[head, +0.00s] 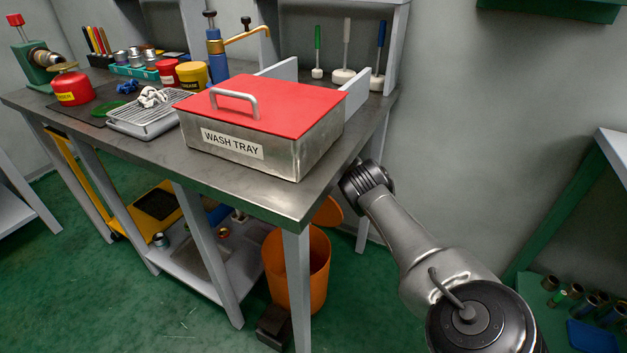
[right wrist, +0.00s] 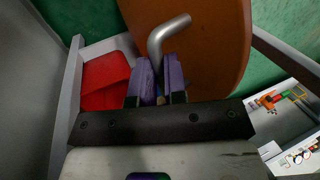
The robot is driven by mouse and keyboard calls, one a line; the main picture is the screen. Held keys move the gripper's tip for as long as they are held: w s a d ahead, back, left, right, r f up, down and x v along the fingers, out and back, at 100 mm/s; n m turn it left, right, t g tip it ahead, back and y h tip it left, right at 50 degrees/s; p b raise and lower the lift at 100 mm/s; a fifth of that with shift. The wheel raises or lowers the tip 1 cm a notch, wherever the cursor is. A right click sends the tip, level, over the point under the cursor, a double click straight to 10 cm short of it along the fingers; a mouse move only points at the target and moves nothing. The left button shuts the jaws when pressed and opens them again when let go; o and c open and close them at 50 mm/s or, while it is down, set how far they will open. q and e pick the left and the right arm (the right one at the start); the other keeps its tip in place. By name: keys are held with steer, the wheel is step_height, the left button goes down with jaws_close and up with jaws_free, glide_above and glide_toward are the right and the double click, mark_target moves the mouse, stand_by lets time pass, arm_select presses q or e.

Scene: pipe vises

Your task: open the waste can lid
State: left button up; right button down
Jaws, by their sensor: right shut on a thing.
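The orange waste can (head: 296,272) stands on the green floor under the workbench. Its orange lid (head: 328,212) is raised and tilted above the can's right side, partly hidden by the bench leg and top. In the right wrist view the lid (right wrist: 218,40) is a large round disc with a grey bent handle (right wrist: 168,35). My right gripper (right wrist: 160,70), with purple fingers, is shut on the handle. In the head view my right arm reaches down beside the bench and the gripper is hidden behind it. My left gripper is in neither view.
The workbench (head: 270,200) overhangs the can, with legs close by. A red-topped wash tray (head: 235,145) sits on its near corner. A lower shelf (head: 200,285) is left of the can, and a dark pedal block (head: 273,328) is in front.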

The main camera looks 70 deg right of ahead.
steer(key=shift+a+f, duration=0.1)
steer(key=shift+f, duration=0.25)
